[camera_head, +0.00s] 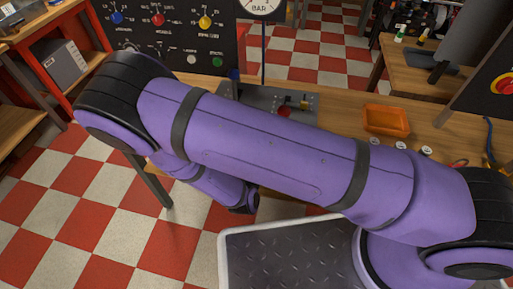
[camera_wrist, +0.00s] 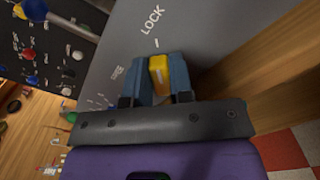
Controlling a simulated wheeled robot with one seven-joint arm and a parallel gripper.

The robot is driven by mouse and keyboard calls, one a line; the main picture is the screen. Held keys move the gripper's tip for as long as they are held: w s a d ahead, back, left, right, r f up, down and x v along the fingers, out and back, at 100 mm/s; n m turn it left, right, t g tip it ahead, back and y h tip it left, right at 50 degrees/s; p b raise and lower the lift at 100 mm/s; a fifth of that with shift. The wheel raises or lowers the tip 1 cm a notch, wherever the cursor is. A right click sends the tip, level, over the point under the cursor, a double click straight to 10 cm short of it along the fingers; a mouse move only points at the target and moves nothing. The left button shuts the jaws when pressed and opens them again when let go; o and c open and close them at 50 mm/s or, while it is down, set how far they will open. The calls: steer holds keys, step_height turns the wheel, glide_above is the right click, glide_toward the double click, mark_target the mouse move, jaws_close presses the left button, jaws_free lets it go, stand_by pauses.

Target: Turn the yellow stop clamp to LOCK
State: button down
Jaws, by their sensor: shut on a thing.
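In the wrist view, the yellow stop clamp (camera_wrist: 159,73) sits between the two blue fingers of my gripper (camera_wrist: 163,76), which are shut on it. Beyond it is a grey plate (camera_wrist: 206,38) with the white word LOCK (camera_wrist: 152,18) printed on it. A short white mark (camera_wrist: 156,43) lies between the clamp and the word. A second small white label (camera_wrist: 118,74) is left of the fingers, too blurred to read. The fingers hide the clamp's sides. In the head view, my purple arm crosses the picture, and I cannot make out the gripper or the clamp's grip there.
A wooden bench (camera_head: 340,110) carries a grey fixture (camera_head: 250,98) and an orange tray (camera_head: 386,120). A dark panel with coloured knobs (camera_head: 157,19) stands behind. Left of my arm is open red and white checkered floor (camera_head: 75,215).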

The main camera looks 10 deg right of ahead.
steer(key=shift+m, duration=0.3)
steer(key=c, duration=1)
jaws_free()
steer(key=shift+s+a, duration=0.1)
